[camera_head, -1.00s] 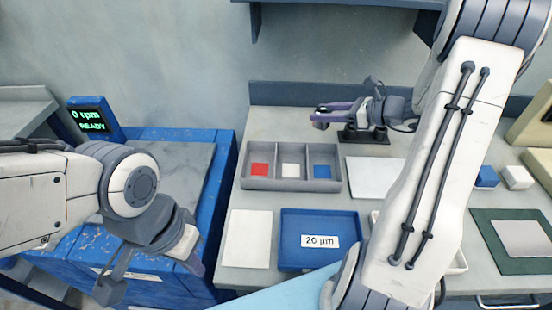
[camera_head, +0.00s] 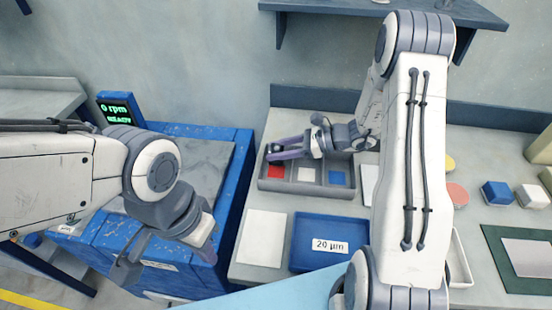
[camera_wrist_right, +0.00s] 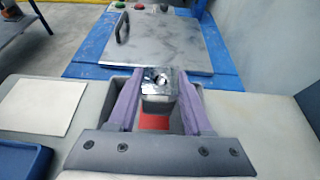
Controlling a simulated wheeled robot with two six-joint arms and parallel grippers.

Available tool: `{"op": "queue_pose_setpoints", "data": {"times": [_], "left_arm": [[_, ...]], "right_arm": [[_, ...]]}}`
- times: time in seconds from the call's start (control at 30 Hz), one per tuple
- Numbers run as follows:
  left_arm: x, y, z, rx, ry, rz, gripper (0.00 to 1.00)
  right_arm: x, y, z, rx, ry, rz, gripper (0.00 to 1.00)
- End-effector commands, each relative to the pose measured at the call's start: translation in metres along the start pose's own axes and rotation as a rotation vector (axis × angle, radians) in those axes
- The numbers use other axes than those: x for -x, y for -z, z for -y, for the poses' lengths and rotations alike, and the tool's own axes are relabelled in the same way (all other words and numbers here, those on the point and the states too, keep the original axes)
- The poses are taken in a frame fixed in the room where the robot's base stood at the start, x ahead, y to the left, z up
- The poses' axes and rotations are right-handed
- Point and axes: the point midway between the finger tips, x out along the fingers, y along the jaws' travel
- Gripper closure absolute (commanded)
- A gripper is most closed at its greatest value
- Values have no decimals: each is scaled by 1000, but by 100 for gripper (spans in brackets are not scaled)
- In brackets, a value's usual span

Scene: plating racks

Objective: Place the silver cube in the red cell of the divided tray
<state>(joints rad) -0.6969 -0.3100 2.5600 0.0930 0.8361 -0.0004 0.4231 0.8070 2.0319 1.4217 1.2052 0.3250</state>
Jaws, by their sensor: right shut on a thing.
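The grey divided tray (camera_head: 308,189) has three cells in a row: red (camera_head: 275,172) at the left, white (camera_head: 306,174) in the middle and blue (camera_head: 337,178) at the right. My right gripper (camera_head: 271,152) reaches in from the right over the tray's left end. In the right wrist view its purple fingers are shut on the shiny silver cube (camera_wrist_right: 158,84). The cube is over the red cell (camera_wrist_right: 153,122) and hides part of it; its exact height is unclear. My left gripper (camera_head: 165,258) is open and empty by the blue machine's front.
A white sheet (camera_head: 262,238) and a blue tray marked 20 µm (camera_head: 318,246) lie in front of the divided tray. A blue block (camera_head: 497,193) and a white block (camera_head: 532,196) stand at the right. A shelf (camera_head: 390,14) hangs above.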

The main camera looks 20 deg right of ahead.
Motion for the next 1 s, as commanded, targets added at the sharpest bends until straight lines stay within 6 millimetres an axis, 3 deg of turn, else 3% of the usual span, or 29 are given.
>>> {"op": "queue_pose_setpoints", "data": {"times": [0.4,0.8,0.83,0.9,1.0], "left_arm": [[9,0,-1,0,0,0,100],[3,0,0,0,0,0,100],[5,0,0,0,0,0,100],[5,0,0,0,0,0,100],[5,0,0,0,0,0,100]], "right_arm": [[-18,37,-1,-1,2,1,100],[-20,42,-1,1,2,1,100],[-20,42,-1,0,2,-1,39],[-20,41,-1,0,2,-1,20],[-20,41,-1,0,2,-1,20]]}}
